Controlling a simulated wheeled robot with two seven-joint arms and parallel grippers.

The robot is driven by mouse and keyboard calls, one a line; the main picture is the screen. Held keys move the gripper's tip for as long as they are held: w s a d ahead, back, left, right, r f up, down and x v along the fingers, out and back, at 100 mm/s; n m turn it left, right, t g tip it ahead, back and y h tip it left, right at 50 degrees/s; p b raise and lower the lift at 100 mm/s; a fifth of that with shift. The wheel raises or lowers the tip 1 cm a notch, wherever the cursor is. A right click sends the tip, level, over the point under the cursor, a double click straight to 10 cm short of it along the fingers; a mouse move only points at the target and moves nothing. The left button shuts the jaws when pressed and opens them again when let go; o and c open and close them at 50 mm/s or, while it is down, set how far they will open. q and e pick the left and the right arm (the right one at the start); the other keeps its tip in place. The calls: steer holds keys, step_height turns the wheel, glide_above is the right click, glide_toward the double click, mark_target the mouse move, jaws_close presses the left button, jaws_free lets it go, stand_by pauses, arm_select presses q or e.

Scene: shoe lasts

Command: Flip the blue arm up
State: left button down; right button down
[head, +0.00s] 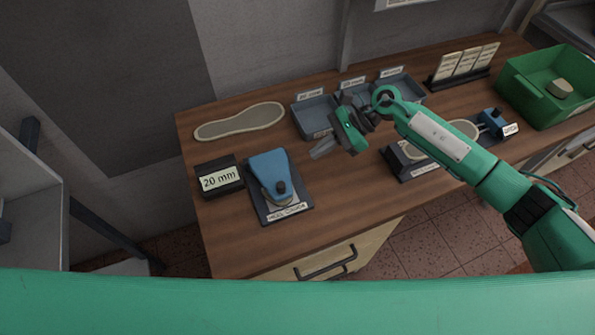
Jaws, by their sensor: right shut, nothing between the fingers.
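The blue arm (265,165) is a broad blue plate on the dark base of the heel clamp (303,196), at the left part of the bench. It appears to lie down over the base, with a black knob (281,187) at its near end and a pale piece showing under that end. My right gripper (318,151) is to the right of the blue arm, apart from it and seemingly above the bench. Its fingers are shut with nothing between them and point left. My left gripper is not in view.
A "20 mm" sign block (220,180) stands left of the clamp. A pale sole (240,121) lies behind. Grey labelled trays (314,112) stand at the back. A small fixture with a blue block (494,120) and a green crate (531,108) are at the right, past my right arm.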

mark_target(297, 180)
steer(key=shift+w+d+f+n+h, duration=0.15)
steer(key=shift+d+f+h, duration=0.1)
steer(key=shift+d, duration=0.2)
steer(key=shift+d+f+n+h, duration=0.15)
steer(key=shift+d+h, duration=0.1)
steer(key=shift+d, duration=0.15)
steer(key=shift+r, duration=0.1)
steer(key=p+x, duration=0.4)
steer(key=x, duration=0.5)
steer(key=shift+a+r, duration=0.15)
steer(key=shift+s+a+f+p, duration=0.2)
steer(key=shift+a+f+p, duration=0.1)
steer(key=shift+f, duration=0.15)
